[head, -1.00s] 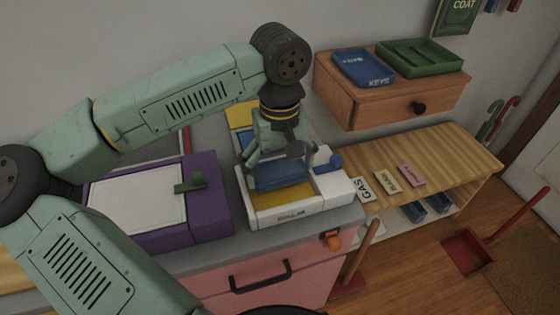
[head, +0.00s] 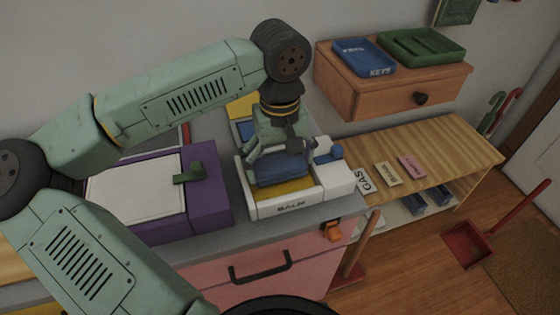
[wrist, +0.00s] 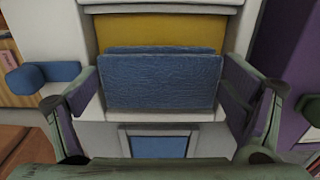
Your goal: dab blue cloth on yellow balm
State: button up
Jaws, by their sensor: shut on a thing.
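The blue cloth (head: 282,168), a thick block-like pad, is between the fingers of my gripper (head: 281,155), which is shut on it. It also shows in the wrist view (wrist: 160,82), between the fingers on either side. The yellow balm (head: 288,189) lies in a white open-topped box (head: 290,208) marked BALM. The cloth is over the balm and covers part of it. In the wrist view the balm (wrist: 160,31) shows beyond the cloth. I cannot tell whether the cloth touches the balm.
A purple box (head: 209,190) with a white top stands left of the balm box. A blue knob (head: 336,151) sits on the balm box's right side. A yellow panel (head: 243,105) is behind. A wooden bench (head: 430,150) is to the right, beneath a wall drawer (head: 385,93).

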aim_at(280, 166)
jog(key=shift+f+b, duration=0.5)
jog(key=shift+f, duration=0.05)
jog(key=shift+r, duration=0.2)
dwell(0.8)
jog(key=shift+r+p, duration=1.85)
jog(key=shift+r, duration=1.55)
